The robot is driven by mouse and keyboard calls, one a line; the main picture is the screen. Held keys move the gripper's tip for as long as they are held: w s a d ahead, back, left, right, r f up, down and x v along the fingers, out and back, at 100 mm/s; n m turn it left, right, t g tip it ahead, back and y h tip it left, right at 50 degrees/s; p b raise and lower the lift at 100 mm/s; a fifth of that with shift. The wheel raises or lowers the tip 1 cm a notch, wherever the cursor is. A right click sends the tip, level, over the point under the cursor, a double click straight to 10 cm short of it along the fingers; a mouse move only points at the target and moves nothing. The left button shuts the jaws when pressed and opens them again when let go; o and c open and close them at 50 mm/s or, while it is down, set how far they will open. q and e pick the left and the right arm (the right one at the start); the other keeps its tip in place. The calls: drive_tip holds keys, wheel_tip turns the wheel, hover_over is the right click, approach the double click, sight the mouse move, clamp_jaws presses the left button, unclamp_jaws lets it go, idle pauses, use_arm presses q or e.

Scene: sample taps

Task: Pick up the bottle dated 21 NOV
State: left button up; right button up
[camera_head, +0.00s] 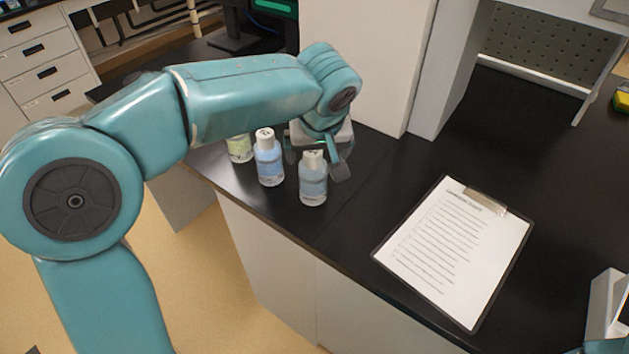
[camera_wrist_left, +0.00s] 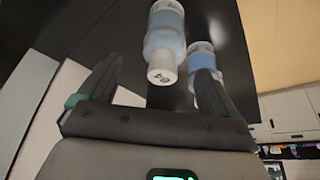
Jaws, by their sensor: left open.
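Three capped bottles stand near the black counter's edge in the head view: a green-labelled one (camera_head: 239,149), a blue-labelled one (camera_head: 268,165) and another blue-labelled one (camera_head: 313,186) nearest the clipboard. No date is legible. My left gripper (camera_head: 316,163) is open, just behind and above the nearest bottle in the head view. In the left wrist view, a white-capped bottle (camera_wrist_left: 165,42) shows between and beyond the open fingers (camera_wrist_left: 160,70). A second bottle (camera_wrist_left: 204,54) is partly hidden by the right finger.
A clipboard (camera_head: 455,250) with a printed sheet lies on the black counter (camera_head: 350,225). A white upright panel (camera_head: 365,60) stands behind the bottles. The bottles stand close together. The counter between clipboard and bottles is clear.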

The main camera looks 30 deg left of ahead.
sight(313, 168)
use_arm(q)
drive_tip(key=shift+x, duration=1.2)
drive_tip(key=x, duration=0.5)
drive_tip(key=shift+s+a+f, duration=0.1)
drive_tip(key=shift+s+a, duration=0.15)
drive_tip(key=shift+s, duration=0.05)
drive_tip(key=shift+w+f, duration=0.15)
drive_tip(key=shift+f, duration=0.05)
drive_tip(key=shift+d+r, duration=0.1)
drive_tip(key=c, duration=1.2)
